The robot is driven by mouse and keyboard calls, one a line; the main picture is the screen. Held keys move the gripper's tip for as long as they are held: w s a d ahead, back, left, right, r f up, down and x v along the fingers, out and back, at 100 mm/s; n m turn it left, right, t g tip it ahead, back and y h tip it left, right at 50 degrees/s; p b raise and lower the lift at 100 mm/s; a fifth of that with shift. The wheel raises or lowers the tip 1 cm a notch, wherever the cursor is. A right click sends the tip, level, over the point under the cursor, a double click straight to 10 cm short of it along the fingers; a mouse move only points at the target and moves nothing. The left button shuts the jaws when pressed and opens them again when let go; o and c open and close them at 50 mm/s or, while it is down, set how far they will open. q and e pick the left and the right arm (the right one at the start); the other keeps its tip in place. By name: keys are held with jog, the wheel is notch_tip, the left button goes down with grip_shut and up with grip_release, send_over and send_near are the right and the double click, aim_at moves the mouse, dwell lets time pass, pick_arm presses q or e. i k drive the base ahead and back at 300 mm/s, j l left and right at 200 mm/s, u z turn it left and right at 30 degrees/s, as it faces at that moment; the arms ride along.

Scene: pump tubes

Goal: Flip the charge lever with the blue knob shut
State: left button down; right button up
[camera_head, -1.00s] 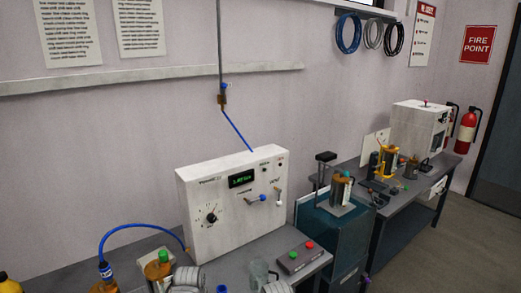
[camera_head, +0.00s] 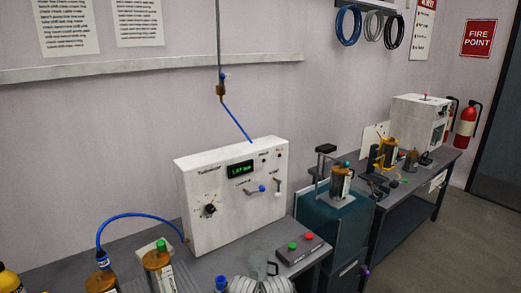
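The charge lever with the blue knob (camera_head: 262,188) is on the front of the white panel box (camera_head: 220,222), below its lit green display (camera_head: 241,169). The lever points to the right, with its knob slightly higher than its pivot. Nothing touches either lever. I cannot make out either of my grippers in the head view.
Amber cylinders (camera_head: 158,272), a clear jug (camera_head: 261,268) and a pale ribbed coil (camera_head: 262,285) stand in front. A blue hose (camera_head: 125,216) arches at the left.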

aim_at(262, 188)
jog(key=i+l+u, duration=0.15)
jog(key=l, duration=0.15)
jog(key=i+l+u, duration=0.15)
jog(key=l, duration=0.2)
jog(key=i+l+u, duration=0.1)
jog(key=l, duration=0.25)
jog(key=i+l+u, duration=0.15)
jog(key=l, duration=0.25)
jog(key=i+l+u, duration=0.15)
jog(key=l, duration=0.2)
